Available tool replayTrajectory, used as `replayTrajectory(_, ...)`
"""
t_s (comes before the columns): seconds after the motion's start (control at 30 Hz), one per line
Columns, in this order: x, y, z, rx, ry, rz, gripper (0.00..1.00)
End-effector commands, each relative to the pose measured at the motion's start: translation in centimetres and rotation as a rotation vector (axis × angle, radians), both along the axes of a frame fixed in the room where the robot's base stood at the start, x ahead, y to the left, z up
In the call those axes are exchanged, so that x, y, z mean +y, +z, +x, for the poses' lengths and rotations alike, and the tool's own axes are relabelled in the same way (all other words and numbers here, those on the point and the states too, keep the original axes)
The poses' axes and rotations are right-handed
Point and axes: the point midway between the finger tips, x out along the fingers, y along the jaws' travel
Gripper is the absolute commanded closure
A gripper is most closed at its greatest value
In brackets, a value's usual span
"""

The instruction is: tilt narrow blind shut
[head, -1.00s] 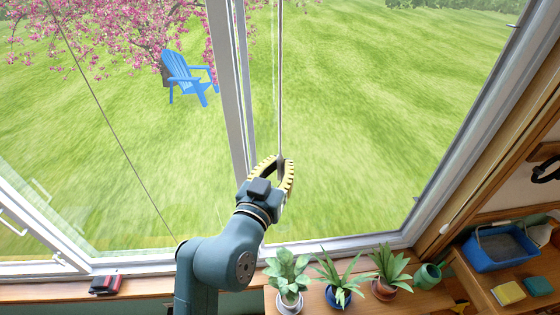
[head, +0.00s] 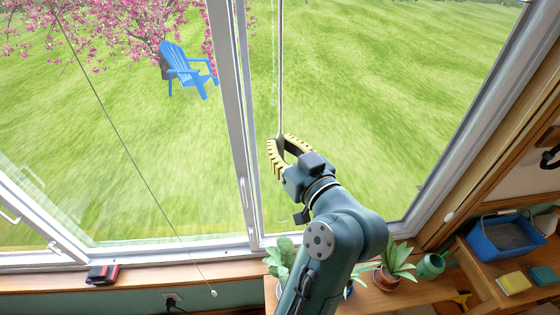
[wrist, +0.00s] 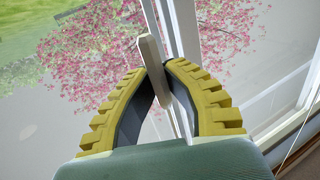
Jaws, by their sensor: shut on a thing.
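A thin grey tilt wand (head: 281,70) hangs down in front of the right-hand window pane. My gripper (head: 281,141), with yellow ribbed fingers, is shut on the wand's lower end. In the wrist view the wand's pale, flat-sided end piece (wrist: 153,70) sits between the fingertips of my gripper (wrist: 155,76). The blind's slats and head rail are out of view, so their tilt cannot be seen.
A white window post (head: 233,110) stands left of the wand. A thin cord with a white knob (head: 213,293) hangs at the left. Potted plants (head: 396,262), partly behind my arm, a green watering can (head: 431,265) and a blue tub (head: 503,240) stand below.

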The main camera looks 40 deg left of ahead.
Motion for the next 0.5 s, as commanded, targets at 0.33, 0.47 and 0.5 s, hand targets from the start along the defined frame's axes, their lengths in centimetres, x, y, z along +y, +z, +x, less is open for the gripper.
replayTrajectory(0.33, -0.13, -0.28, 0.32, 0.005, 0.326, -0.002, 1.0)
replayTrajectory(0.47, -0.04, -0.11, 0.25, 0.007, 0.442, -0.002, 1.0)
replayTrajectory(0.5, -0.03, -0.11, 0.21, 0.007, 0.47, -0.002, 1.0)
